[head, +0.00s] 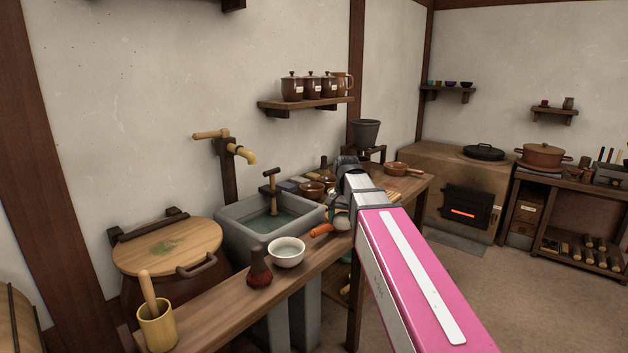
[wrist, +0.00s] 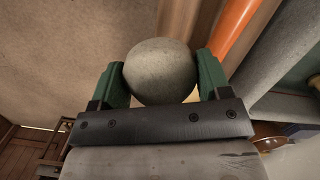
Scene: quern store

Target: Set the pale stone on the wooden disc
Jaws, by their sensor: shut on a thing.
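The pale stone (wrist: 161,71) is a rounded, grey-beige lump in the wrist view. My gripper (wrist: 162,75) is shut on it, with a green finger touching each side. In the head view my arm reaches over the wooden counter and largely hides the gripper and stone. I cannot tell how high the stone is above the surface below. A round wooden lid (head: 190,243) with a green smear and a handle lies at the left, on a big dark vessel, well away from my gripper. I cannot tell whether it is the wooden disc.
A stone sink (head: 232,240) with water is left of my arm. On the counter (head: 213,312) stand a white bowl (head: 286,254), a dark red whisk-like thing (head: 259,270) and a mortar with pestle (head: 155,322). An orange handle (head: 321,230) lies near my gripper. Open floor is at the right.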

